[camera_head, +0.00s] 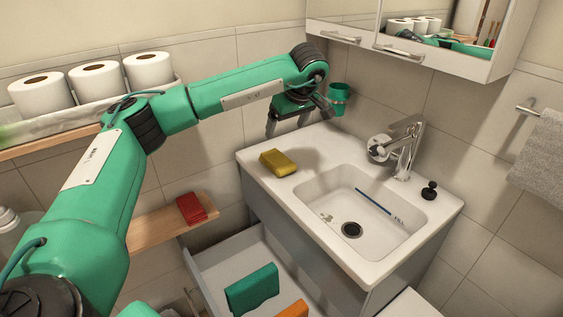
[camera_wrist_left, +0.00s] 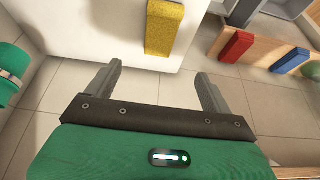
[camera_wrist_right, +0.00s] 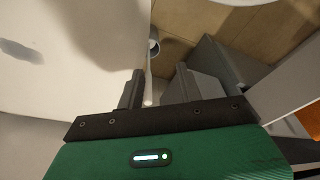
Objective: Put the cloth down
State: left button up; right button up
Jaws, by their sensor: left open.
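A folded yellow cloth (camera_head: 278,162) lies flat on the back-left part of the white washstand top (camera_head: 262,191). The cloth also shows at the top of the left wrist view (camera_wrist_left: 165,27). My left gripper (camera_head: 298,122) is open and empty, beyond the cloth near the back-left corner of the washstand. Its fingers are apart from the cloth, with clear floor between them in the wrist view. My right gripper shows only in the right wrist view (camera_wrist_right: 160,75); its fingers are apart, with a thin white rod visible between or beyond them.
A green cup (camera_head: 338,97) hangs on the wall close to my left gripper. The basin (camera_head: 325,216) holds a blue stick (camera_head: 376,201). A red folded item (camera_head: 191,208) lies on a wooden shelf (camera_head: 150,234). The open drawer (camera_head: 208,267) holds a green item (camera_head: 252,288) and an orange one (camera_head: 292,310).

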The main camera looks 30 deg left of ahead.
pick_arm(q)
send_over(277, 158)
jog(key=d, duration=0.2)
jog(key=f, duration=0.7)
jog(key=shift+s+a+f, duration=0.15)
jog(key=shift+s, duration=0.15)
jog(key=shift+d+x, duration=0.1)
jog(key=shift+x, duration=1.2)
jog(key=shift+d+x, duration=0.15)
jog(key=shift+x, duration=1.2)
jog(key=shift+s, duration=0.1)
jog(key=c, duration=1.2)
